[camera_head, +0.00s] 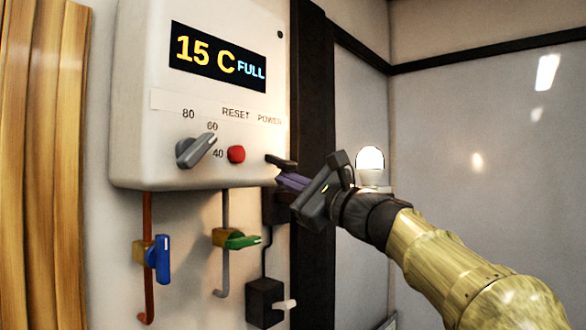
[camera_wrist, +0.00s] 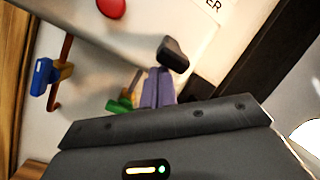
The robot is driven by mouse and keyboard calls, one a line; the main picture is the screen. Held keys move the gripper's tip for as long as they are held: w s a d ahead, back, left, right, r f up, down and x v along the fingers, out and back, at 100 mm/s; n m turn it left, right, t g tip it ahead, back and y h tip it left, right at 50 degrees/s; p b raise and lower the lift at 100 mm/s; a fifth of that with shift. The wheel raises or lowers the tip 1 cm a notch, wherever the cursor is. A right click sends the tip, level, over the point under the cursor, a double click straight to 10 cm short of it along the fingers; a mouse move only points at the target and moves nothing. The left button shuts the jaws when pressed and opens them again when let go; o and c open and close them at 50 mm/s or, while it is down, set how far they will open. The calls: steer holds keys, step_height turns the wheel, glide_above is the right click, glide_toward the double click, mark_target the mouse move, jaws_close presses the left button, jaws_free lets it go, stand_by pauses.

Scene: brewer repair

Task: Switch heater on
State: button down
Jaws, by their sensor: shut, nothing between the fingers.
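The heater (camera_head: 140,60) is a white wall box. Its display (camera_head: 218,57) reads "15 C" in yellow and "FULL" in blue. Below the POWER label is a dark power switch lever (camera_head: 279,160); it also shows in the wrist view (camera_wrist: 173,52). My gripper (camera_head: 284,180) is shut and empty, its purple fingers just below the switch. In the wrist view the fingertips (camera_wrist: 158,72) lie right under the lever; I cannot tell whether they touch. A grey knob (camera_head: 196,151) and a red RESET button (camera_head: 236,154) are to the left of the switch.
Below the heater are a blue-handled valve (camera_head: 163,259) and a green-handled valve (camera_head: 240,241) on pipes. A black box with a pale lever (camera_head: 265,303) is lower down. A lit white bulb (camera_head: 369,163) stands behind my gripper. A dark vertical post (camera_head: 312,90) is right of the heater.

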steer(key=shift+r+p, duration=0.4)
steer(key=shift+r, duration=0.5)
steer(key=shift+r+p, duration=0.4)
steer(key=shift+p, duration=0.15)
steer(key=shift+s+d+f+b, duration=0.2)
steer(key=shift+d+f+b, duration=0.05)
steer(key=shift+b, duration=0.15)
steer(key=shift+b+v, duration=1)
steer(key=shift+v, duration=0.2)
steer(key=shift+s+d, duration=0.1)
